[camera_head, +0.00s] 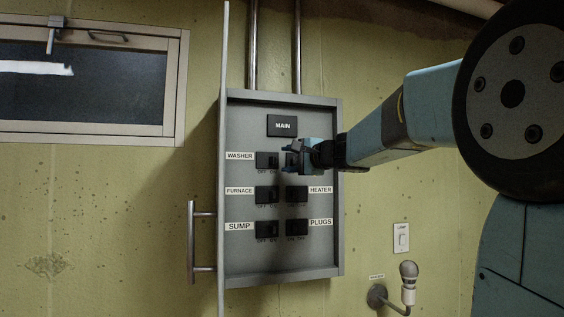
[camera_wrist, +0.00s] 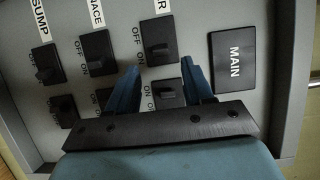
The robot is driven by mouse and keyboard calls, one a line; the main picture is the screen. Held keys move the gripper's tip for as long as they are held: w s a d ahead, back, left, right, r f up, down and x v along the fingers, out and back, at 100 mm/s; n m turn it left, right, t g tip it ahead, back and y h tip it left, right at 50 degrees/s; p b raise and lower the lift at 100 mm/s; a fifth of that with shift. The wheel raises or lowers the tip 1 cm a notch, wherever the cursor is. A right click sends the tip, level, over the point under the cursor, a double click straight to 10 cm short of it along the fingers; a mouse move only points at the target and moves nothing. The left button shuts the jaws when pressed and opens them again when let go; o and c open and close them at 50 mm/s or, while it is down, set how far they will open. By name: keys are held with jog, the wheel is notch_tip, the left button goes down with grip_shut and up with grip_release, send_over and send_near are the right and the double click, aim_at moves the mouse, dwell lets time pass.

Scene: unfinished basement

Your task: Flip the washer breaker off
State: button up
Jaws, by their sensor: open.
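The washer breaker (camera_head: 266,161) is a black switch beside the WASHER label in the top row of the grey panel's left column. In the wrist view the washer breaker (camera_wrist: 158,40) lies beyond my fingertips, its lever apparently toward the ON side. My gripper (camera_head: 286,157) is open and empty just right of the washer breaker, in front of the top-row breaker of the right column. In the wrist view my gripper's (camera_wrist: 160,66) fingers sit on either side of that right-column breaker (camera_wrist: 167,92). I cannot tell whether they touch the panel. That breaker's label is hidden in the head view.
The MAIN plate (camera_head: 282,126) is just above my gripper. Furnace (camera_head: 266,195), sump (camera_head: 266,229), heater (camera_head: 297,194) and plugs (camera_head: 296,228) breakers lie below. The panel door (camera_head: 223,200) stands open at the left edge. A lamp (camera_head: 408,280) and wall switch are at lower right.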

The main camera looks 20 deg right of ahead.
aim_at(275, 161)
jog(key=shift+x, duration=2.65)
